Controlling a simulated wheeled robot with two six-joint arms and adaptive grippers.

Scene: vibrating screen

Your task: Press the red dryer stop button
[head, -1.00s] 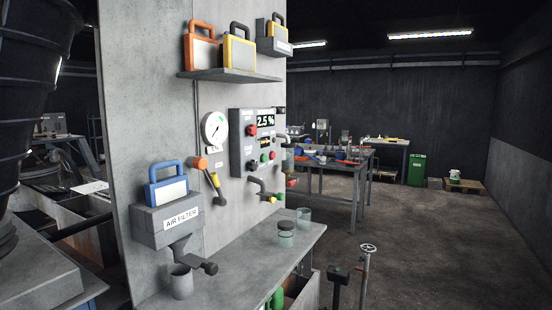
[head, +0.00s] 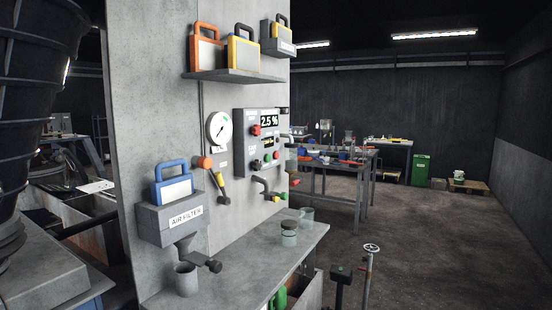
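A grey control panel (head: 242,150) is fixed to the grey wall panel in the head view, a little left of the middle. It has a display (head: 269,121) reading 2.5 %. A large red button (head: 256,130) sits at its upper left. A small red button (head: 276,155) sits at its lower right beside a green button (head: 267,158). The labels are too small to read, so I cannot tell which red button is marked as dryer stop. Neither of my grippers is in view.
A grey bench (head: 245,275) with cups and a jar (head: 288,236) juts out below the panel. A shelf (head: 235,76) with coloured cases is above. A valve wheel (head: 371,247) on a post stands at front right. The floor (head: 430,240) on the right is clear.

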